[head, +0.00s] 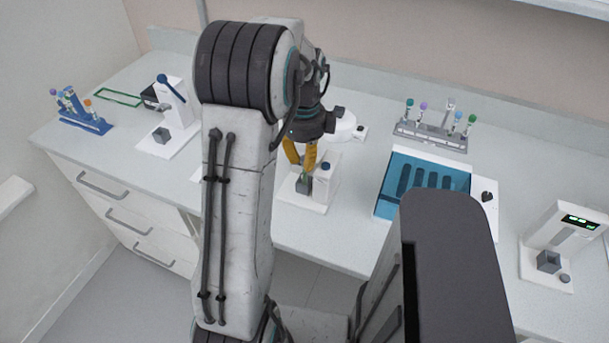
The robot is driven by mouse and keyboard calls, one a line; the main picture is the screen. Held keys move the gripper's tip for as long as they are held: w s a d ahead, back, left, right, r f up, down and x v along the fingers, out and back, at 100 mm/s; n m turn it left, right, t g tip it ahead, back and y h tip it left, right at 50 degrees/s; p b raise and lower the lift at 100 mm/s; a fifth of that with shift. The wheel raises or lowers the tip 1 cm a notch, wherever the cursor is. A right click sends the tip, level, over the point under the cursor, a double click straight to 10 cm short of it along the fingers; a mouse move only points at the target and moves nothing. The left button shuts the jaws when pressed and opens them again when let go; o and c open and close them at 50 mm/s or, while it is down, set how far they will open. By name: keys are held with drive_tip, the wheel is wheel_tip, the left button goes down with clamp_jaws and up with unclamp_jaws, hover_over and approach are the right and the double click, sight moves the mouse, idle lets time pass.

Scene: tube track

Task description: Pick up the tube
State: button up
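My gripper (302,165) has yellow fingers and points down over a small white device (318,204) with a grey block holder (303,186) and a blue knob. The fingertips are close above the holder; whether they touch anything is unclear. I cannot make out a tube between the fingers, and the view is too small to tell how far they are apart. Several capped tubes stand in a grey rack (430,138) at the back right. More tubes with coloured caps stand in a blue rack (84,122) at the far left.
A white box with a blue panel (424,184) lies right of the gripper. A white device with a green display (565,240) stands at the far right. Another white device (172,122) with a blue lever stands left. My arm hides part of the white counter (120,160).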

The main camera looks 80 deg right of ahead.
drive_tip(key=shift+r, duration=0.15)
wheel_tip(320, 180, up, 10)
drive_tip(key=shift+f, duration=0.1)
idle(0.7)
drive_tip(key=shift+f, duration=0.25)
drive_tip(key=shift+f+b, duration=3.3)
drive_tip(key=shift+f, duration=1.2)
drive_tip(key=n+p, duration=0.1)
drive_tip(key=n, duration=0.8)
drive_tip(key=shift+p, duration=0.4)
drive_tip(key=n+p, duration=0.1)
drive_tip(key=n, duration=1)
